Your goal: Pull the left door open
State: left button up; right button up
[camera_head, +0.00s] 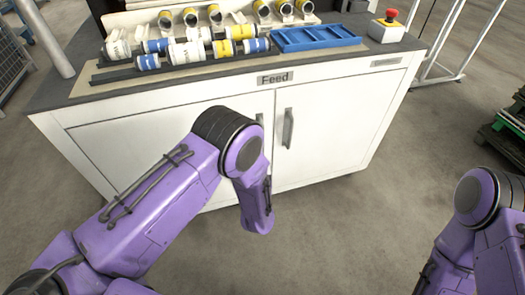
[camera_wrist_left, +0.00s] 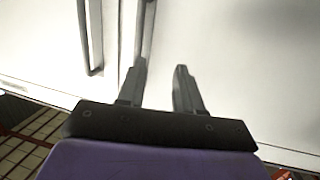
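The white left door (camera_head: 150,145) of the Feed cabinet looks shut. Its handle (camera_head: 260,119) is partly hidden behind my left arm in the head view. The right door (camera_head: 335,125) is also shut, with an upright grey handle (camera_head: 288,128). My left gripper (camera_wrist_left: 160,68) is open in the left wrist view, fingers apart, close to the door fronts. One handle (camera_wrist_left: 149,18) runs up from near its left fingertip; I cannot tell if they touch. Another handle (camera_wrist_left: 90,38) is farther left. The head view hides the left gripper. The right gripper is out of view.
The dark worktop (camera_head: 60,92) carries several cylinders, a blue tray (camera_head: 315,38) and a red emergency button (camera_head: 388,16). A metal frame (camera_head: 450,45) stands at the right. The floor (camera_head: 340,225) before the cabinet is clear between my arms.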

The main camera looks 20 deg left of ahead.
pick_arm(q)
jog(key=shift+n+t+y, duration=0.3)
jog(key=shift+t+y, duration=0.1)
jog(key=shift+t, duration=0.3)
jog(key=w, duration=0.4)
jog(key=w+r, duration=0.1)
jog(key=w, duration=0.3)
jog(key=w+a+r+b, duration=0.1)
jog(key=w, duration=0.3)
jog(key=shift+w, duration=0.25)
jog(key=shift+c, duration=0.3)
grip_shut()
